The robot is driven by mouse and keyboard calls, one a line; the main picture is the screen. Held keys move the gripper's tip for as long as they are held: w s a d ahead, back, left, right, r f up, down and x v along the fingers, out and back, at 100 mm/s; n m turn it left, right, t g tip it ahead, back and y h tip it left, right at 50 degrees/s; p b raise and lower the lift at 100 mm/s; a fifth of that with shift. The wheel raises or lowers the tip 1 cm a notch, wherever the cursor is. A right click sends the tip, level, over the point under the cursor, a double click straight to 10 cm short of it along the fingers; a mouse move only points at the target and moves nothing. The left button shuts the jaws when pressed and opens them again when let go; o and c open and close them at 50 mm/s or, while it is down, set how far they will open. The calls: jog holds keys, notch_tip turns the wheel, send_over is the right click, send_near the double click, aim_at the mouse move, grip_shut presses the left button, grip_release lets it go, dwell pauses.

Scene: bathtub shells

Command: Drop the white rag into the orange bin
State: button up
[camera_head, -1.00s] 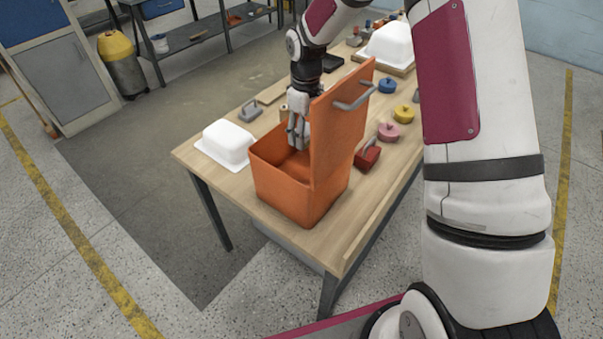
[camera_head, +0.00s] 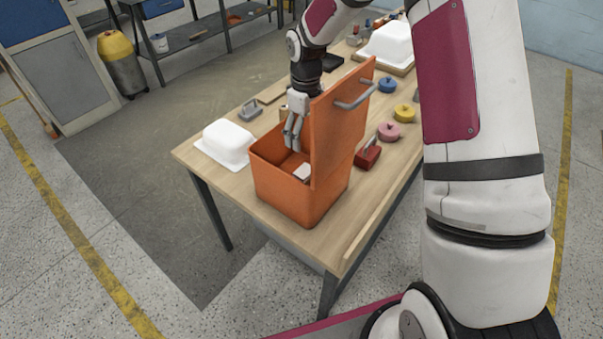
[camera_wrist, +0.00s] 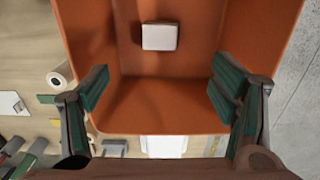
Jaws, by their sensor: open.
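The orange bin (camera_head: 280,193) stands on the wooden table with its lid raised upright on the right side; its inside also shows in the wrist view (camera_wrist: 190,103). The white rag (camera_head: 303,172) lies inside on the bin's floor as a small folded block, and it also shows in the wrist view (camera_wrist: 160,36). My gripper (camera_head: 292,140) points down into the bin's opening. In the wrist view its fingers (camera_wrist: 165,95) are spread wide with nothing between them. The rag is apart from the fingers.
A white tub shell (camera_head: 227,142) sits left of the bin, and a larger one (camera_head: 388,45) stands at the far end. A red-based tool (camera_head: 368,156) and pink (camera_head: 389,131), yellow (camera_head: 405,113) and blue (camera_head: 387,86) discs lie right of the lid.

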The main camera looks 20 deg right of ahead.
notch_tip(320, 180, up, 12)
jog(key=shift+f, duration=0.25)
dwell(0.5)
